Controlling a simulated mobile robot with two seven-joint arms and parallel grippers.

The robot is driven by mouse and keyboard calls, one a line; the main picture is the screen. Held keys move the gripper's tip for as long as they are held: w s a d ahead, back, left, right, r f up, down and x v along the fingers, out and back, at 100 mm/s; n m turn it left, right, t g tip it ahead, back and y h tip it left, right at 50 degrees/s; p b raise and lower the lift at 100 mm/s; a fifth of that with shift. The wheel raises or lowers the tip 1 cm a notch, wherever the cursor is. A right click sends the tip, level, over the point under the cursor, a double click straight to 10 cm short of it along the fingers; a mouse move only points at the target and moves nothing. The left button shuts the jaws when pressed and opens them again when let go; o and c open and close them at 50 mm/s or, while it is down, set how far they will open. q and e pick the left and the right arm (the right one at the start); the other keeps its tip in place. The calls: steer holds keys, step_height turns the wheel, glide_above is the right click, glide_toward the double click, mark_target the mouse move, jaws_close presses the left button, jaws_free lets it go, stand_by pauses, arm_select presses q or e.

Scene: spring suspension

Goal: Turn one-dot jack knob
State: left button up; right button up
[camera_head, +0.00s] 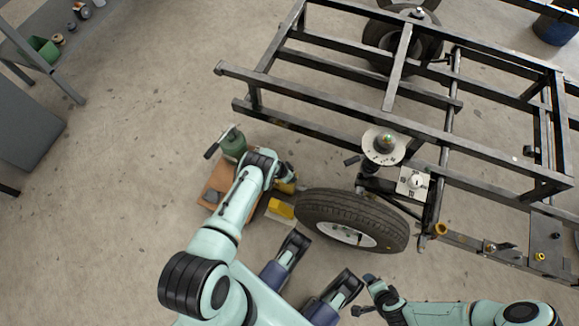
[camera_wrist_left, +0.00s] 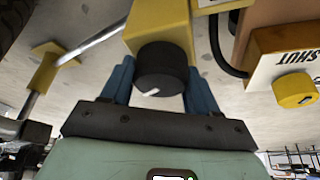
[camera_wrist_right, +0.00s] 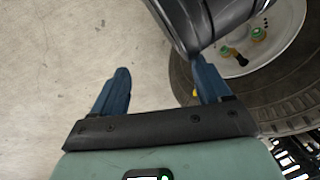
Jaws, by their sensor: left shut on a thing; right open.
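A black round knob (camera_wrist_left: 161,72) with a white pointer line sits on the near face of a yellow block (camera_wrist_left: 158,25) in the left wrist view. My left gripper (camera_wrist_left: 158,88) is shut on this knob, one blue finger on each side. In the head view my left gripper (camera_head: 287,182) is beside the tyre, near a yellow block (camera_head: 281,208). No dot mark can be made out on the knob or its block. My right gripper (camera_wrist_right: 160,85) is open and empty, low in front of the wheel; it also shows in the head view (camera_head: 364,288).
A green jack body (camera_head: 233,145) with a handle stands on an orange-brown base (camera_head: 213,184).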

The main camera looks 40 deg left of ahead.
arm_select(q)
steer(key=shift+s+f, duration=0.1)
steer(key=shift+s, duration=0.05)
arm_select(e)
steer(key=shift+d+f, duration=0.15)
steer(key=shift+f, duration=0.1)
arm_select(q)
steer(key=o, duration=1)
arm_select(e)
steer(key=shift+r, duration=0.1)
arm_select(q)
steer(key=shift+r+p, duration=0.3)
steer(key=shift+r, duration=0.15)
steer(key=p+v, duration=0.2)
steer(key=v, duration=0.1)
steer(key=shift+p+v, duration=3.15)
steer(key=shift+v, duration=1.7)
arm_select(e)
steer(key=s+a+r+g+y, duration=0.1)
steer(key=s+a+r+g, duration=0.2)
steer(key=s+r, duration=0.6)
steer(key=shift+a+r+n+y, duration=0.35)
steer(key=shift+a+r, duration=0.5)
steer(key=shift+a, duration=0.5)
